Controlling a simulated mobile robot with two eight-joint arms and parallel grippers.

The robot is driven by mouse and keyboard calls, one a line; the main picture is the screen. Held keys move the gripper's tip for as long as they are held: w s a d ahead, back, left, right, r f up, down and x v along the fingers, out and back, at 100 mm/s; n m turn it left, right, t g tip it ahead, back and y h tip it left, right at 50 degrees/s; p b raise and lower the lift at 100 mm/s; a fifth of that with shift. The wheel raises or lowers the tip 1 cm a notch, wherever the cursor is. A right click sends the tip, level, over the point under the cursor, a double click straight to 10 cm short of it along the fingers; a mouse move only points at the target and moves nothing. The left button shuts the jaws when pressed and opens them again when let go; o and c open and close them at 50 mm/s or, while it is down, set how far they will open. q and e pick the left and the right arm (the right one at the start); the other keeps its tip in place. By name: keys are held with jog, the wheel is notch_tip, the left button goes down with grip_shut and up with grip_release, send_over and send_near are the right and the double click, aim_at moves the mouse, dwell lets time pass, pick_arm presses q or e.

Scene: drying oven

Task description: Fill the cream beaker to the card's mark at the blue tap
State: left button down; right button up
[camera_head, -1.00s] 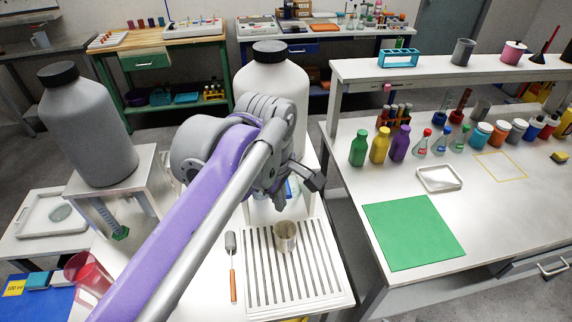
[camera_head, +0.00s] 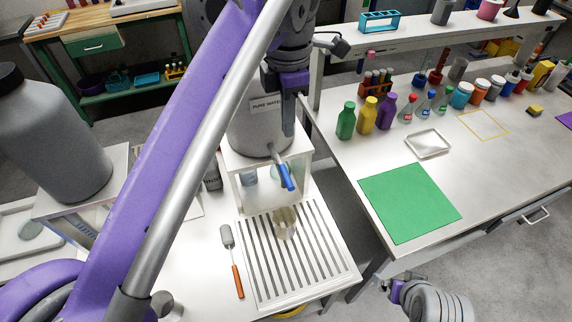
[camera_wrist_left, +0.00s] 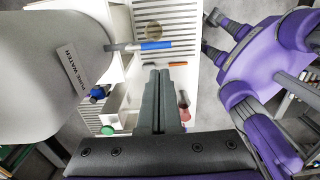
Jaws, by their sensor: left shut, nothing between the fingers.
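The cream beaker (camera_head: 284,224) stands upright on a slatted drip tray (camera_head: 262,291), in front of and below the blue tap (camera_head: 286,177). It also shows in the left wrist view (camera_wrist_left: 153,30), with the tap's blue lever (camera_wrist_left: 157,45) close by. I cannot make out the water level or a mark. The tap comes from a tank labelled PURE WATER (camera_head: 254,132). My left gripper (camera_head: 289,130) is shut and empty, pointing down above the tap, apart from the beaker. Of my right arm, a grey wrist part shows at the bottom right; its fingers are unclear. The card is not in view.
A spatula with an orange handle (camera_head: 237,280) lies left of the tray. A large grey bottle (camera_head: 55,140) stands at the left. The right bench holds a green mat (camera_head: 408,202), a white dish (camera_head: 429,143) and several bottles. A gap separates the benches.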

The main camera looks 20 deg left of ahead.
aim_at(288, 179)
pick_arm(q)
jog(key=shift+f, duration=0.1)
notch_tip(288, 179, down, 14)
jog(key=shift+r+b, duration=0.1)
jog(key=shift+b, duration=0.6)
jog(key=shift+s, duration=0.1)
